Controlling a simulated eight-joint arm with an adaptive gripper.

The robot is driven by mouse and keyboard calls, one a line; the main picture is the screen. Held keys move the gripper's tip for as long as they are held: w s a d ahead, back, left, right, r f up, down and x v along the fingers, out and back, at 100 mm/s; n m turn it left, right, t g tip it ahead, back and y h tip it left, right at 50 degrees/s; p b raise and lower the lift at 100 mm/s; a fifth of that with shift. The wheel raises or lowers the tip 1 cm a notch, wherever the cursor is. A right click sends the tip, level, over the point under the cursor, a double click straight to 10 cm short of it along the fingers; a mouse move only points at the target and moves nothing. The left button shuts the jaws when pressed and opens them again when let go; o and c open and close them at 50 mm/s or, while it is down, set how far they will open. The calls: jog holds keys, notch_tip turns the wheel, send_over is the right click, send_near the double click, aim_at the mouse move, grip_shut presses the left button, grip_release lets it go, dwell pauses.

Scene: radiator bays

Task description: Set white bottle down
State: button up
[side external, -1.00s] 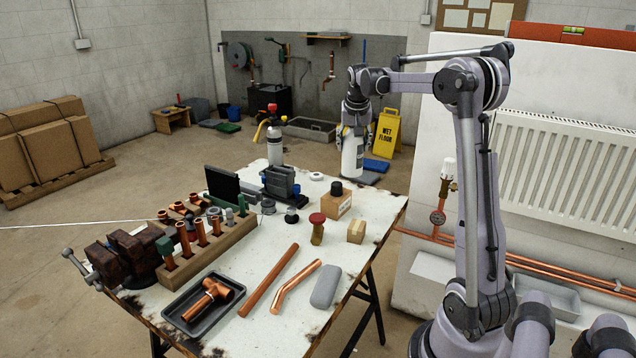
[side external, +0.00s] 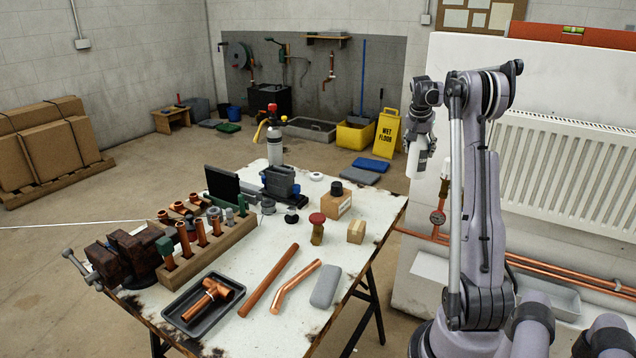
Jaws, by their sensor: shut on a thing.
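The white bottle (side external: 417,161) hangs below my gripper (side external: 421,136) in the side external view, tilted slightly. My gripper is shut on it. The bottle is in the air to the right of the workbench's far right corner, in front of the white wall panel. It is clear of the bench top (side external: 385,205). The gripper covers the bottle's upper part.
Copper pipes (side external: 270,280) lie at the front. The bench's right edge strip is fairly clear.

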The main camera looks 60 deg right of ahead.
jog(key=shift+w+f, duration=0.1)
jog(key=shift+f, duration=0.65)
jog(key=w+f, duration=1.1)
jog(key=shift+w, duration=0.25)
jog(key=shift+a+f, duration=0.1)
jog(key=shift+f, duration=0.05)
jog(key=o, duration=1.7)
jog(key=shift+c, duration=0.2)
